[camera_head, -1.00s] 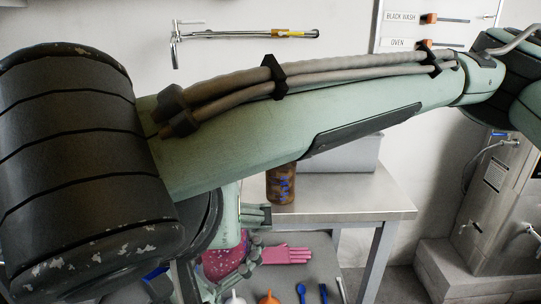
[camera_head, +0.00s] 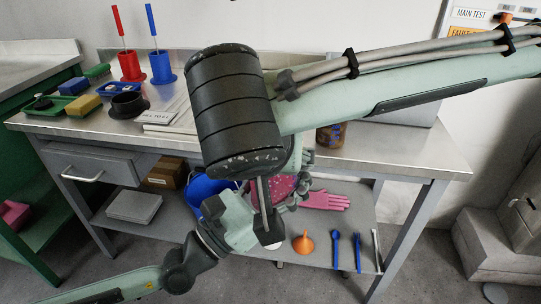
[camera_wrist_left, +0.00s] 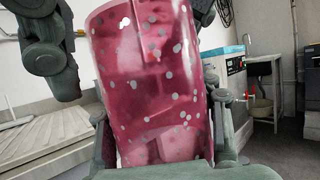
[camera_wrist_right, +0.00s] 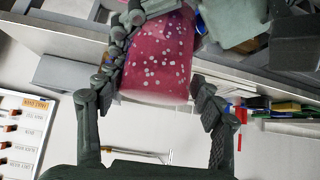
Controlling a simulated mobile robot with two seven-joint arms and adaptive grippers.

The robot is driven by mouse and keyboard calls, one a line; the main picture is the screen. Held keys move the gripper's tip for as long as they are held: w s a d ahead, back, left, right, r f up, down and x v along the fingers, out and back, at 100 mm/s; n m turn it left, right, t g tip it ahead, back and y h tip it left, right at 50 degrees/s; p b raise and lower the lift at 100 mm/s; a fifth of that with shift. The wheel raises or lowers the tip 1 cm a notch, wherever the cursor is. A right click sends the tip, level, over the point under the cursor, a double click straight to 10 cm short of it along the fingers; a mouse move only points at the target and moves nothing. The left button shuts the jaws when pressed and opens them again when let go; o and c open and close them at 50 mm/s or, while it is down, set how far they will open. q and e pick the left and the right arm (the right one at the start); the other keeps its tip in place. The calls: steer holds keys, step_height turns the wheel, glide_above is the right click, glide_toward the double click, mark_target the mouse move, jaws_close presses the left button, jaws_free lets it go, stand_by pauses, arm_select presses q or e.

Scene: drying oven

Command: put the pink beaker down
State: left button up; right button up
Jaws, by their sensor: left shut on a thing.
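The pink beaker (camera_head: 283,187), speckled with white spots, is largely hidden behind my arms in the head view. It fills the middle of the left wrist view (camera_wrist_left: 150,75), where my left gripper (camera_wrist_left: 160,105) is shut on it with a finger at each side. In the right wrist view the beaker (camera_wrist_right: 160,58) is beyond the fingers of my right gripper (camera_wrist_right: 152,84), which stand wide apart. I cannot tell whether they touch it. The beaker's base and what is under it are hidden.
The metal bench (camera_head: 400,150) carries a brown bottle (camera_head: 331,138), red (camera_head: 131,66) and blue (camera_head: 161,68) holders and several sponges.

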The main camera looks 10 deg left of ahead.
steer(key=shift+a, duration=0.1)
steer(key=c, duration=0.7)
arm_select(q)
steer(key=o, duration=1.5)
steer(key=shift+o, duration=0.2)
